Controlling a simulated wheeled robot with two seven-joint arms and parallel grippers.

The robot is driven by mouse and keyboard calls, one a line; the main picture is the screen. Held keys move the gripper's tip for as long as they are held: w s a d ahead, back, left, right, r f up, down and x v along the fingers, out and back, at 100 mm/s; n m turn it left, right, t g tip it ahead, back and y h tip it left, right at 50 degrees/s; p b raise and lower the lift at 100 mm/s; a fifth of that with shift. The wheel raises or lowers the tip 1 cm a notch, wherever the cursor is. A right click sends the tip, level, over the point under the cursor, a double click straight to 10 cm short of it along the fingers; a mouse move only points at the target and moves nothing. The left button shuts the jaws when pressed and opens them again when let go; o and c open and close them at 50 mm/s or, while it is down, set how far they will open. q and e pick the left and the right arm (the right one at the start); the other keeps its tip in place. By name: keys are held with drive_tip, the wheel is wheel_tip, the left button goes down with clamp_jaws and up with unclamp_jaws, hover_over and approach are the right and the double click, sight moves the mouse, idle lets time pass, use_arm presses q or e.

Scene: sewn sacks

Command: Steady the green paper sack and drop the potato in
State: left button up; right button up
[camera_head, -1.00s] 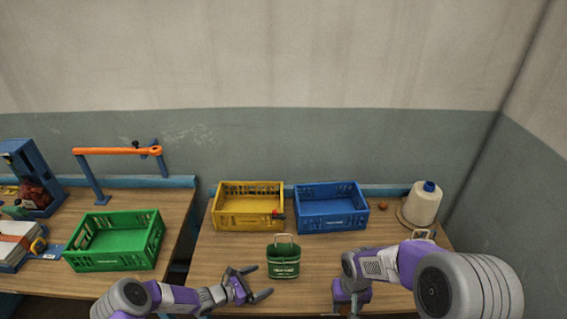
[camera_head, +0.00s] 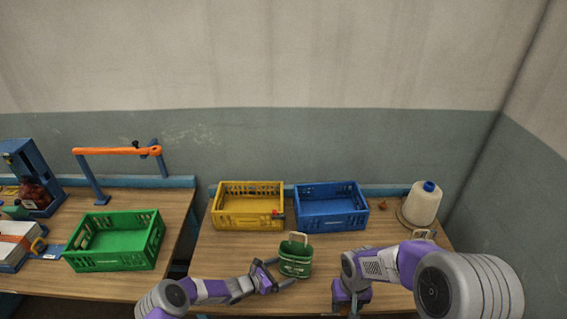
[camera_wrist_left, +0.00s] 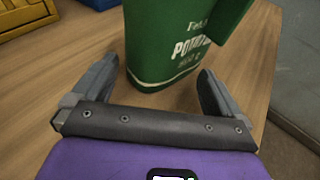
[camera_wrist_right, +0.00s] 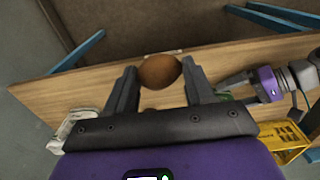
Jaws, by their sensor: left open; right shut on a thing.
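The green paper sack (camera_head: 296,260) stands on the right table, its open top showing and a tan handle raised at its back. My left gripper (camera_head: 277,281) is open at the sack's left front side. In the left wrist view the sack (camera_wrist_left: 180,45) stands between and just beyond the open fingers (camera_wrist_left: 155,88). My right gripper (camera_head: 346,299) is to the right of the sack, apart from it. In the right wrist view its fingers (camera_wrist_right: 160,85) are shut on the brown potato (camera_wrist_right: 160,71). The potato is hidden in the head view.
A yellow crate (camera_head: 250,223) and a blue crate (camera_head: 331,223) stand behind the sack. A thread cone (camera_head: 423,204) stands at the back right, with a small brown thing (camera_head: 382,205) beside the blue crate. A green crate (camera_head: 115,262) is on the left table.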

use_arm(q)
drive_tip(key=shift+c, duration=0.3)
clamp_jaws()
drive_tip(key=shift+c, duration=1.1)
unclamp_jaws()
drive_tip(key=shift+r, duration=0.15)
drive_tip(key=c, duration=0.9)
drive_tip(key=r+m+y, duration=0.1)
drive_tip(key=r+m, duration=0.1)
drive_tip(key=r, duration=0.2)
drive_tip(key=r+m+y, duration=0.1)
drive_tip(key=r+m, duration=0.2)
drive_tip(key=r, duration=0.2)
drive_tip(key=a+r+m+g+y, duration=0.1)
drive_tip(key=r+m, duration=0.2)
drive_tip(key=r, duration=0.1)
drive_tip(key=shift+w+r+y, duration=0.2)
drive_tip(key=shift+w+y, duration=0.1)
drive_tip(key=shift+w, duration=0.1)
drive_tip(key=s+d+r+m+t, duration=0.1)
drive_tip(key=s+d+r+m, duration=0.1)
drive_tip(key=r, duration=0.3)
drive_tip(key=s+d+r+m, duration=0.1)
drive_tip(key=d+r+m, duration=0.1)
drive_tip(key=r+m, duration=0.15)
drive_tip(key=x, duration=1.1)
drive_tip(key=shift+w+n, duration=0.3)
drive_tip(key=shift+n, duration=0.15)
